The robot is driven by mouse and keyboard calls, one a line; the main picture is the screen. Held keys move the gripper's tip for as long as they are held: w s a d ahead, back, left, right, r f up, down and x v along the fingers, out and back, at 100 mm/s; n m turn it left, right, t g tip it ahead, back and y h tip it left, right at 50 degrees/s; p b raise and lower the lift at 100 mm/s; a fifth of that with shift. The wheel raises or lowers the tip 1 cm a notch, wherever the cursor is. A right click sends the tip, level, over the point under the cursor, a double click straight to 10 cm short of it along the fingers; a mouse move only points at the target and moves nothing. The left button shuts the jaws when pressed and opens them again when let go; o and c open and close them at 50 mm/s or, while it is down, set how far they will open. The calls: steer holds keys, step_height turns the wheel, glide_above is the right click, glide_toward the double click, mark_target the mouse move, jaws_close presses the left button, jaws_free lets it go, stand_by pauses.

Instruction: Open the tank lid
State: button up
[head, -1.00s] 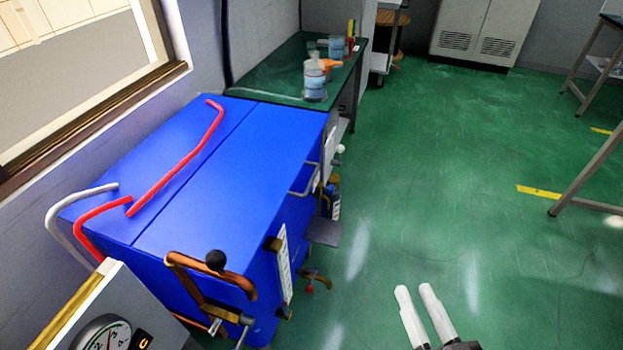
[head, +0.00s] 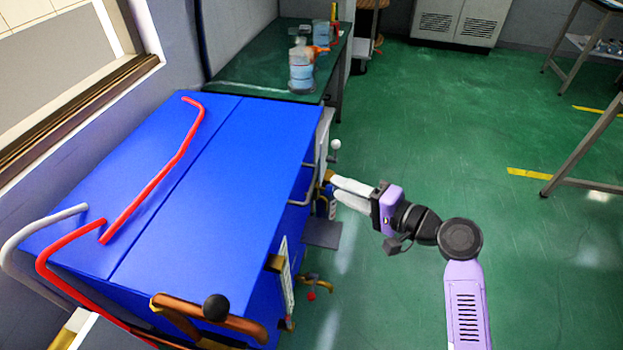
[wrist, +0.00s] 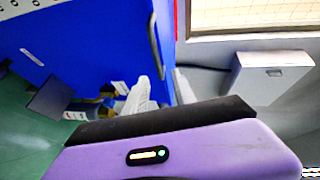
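The blue tank (head: 215,185) stands against the wall in the head view, with a seam running across its flat blue top, the lid (head: 235,165). A grey bar handle (head: 305,187) sits on its right edge; it also shows in the wrist view (wrist: 154,45). My gripper (head: 333,189) is just right of the handle, with its white fingers pointing toward the tank, apart from the handle as far as I can tell. In the wrist view the two fingers (wrist: 160,88) are apart with nothing between them.
Red pipes (head: 160,180) and a grey pipe (head: 40,228) rise over the tank's left side. A brown lever (head: 248,323) with a black knob stands at its front. A green table (head: 262,65) with bottles is behind.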

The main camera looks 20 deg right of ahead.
mark_target(313, 183)
steer(key=shift+y, duration=0.3)
steer(key=x, duration=0.5)
steer(key=a+x, duration=0.1)
steer(key=x, duration=0.1)
steer(key=shift+s+a+f, duration=0.1)
steer(key=shift+a+f, duration=0.2)
steer(key=shift+f, duration=0.1)
steer(key=shift+c, duration=0.2)
jaws_close()
steer(key=shift+g, duration=0.3)
stand_by(0.5)
